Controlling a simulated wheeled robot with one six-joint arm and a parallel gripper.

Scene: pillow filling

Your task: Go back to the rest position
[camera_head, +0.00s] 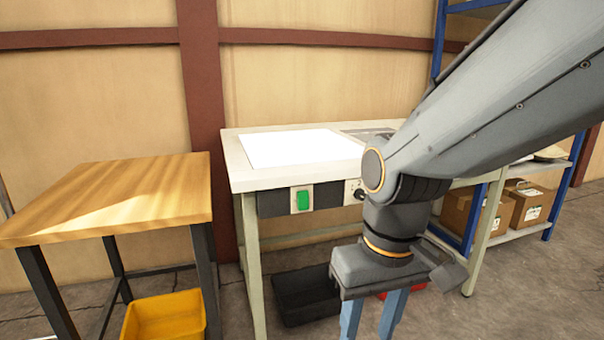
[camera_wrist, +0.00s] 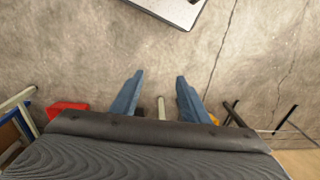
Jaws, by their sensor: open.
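My gripper (camera_head: 378,318) hangs below my wrist at the right of centre in the head view, in front of the white workbench. Its two blue fingers point down and its tips are cut off by the lower edge. In the wrist view my gripper (camera_wrist: 157,92) shows two blue fingers well apart with nothing between them but a pale bench leg and bare floor beyond. It is open and empty. My arm covers the right part of the bench. No pillow is in view.
A wooden table (camera_head: 120,195) stands at the left, with a yellow bin (camera_head: 165,318) below. The white workbench (camera_head: 240,170) has a green switch (camera_head: 303,200) on its front. A black bin (camera_head: 305,295) lies under it. A blue shelf with cardboard boxes (camera_head: 528,205) stands at the right.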

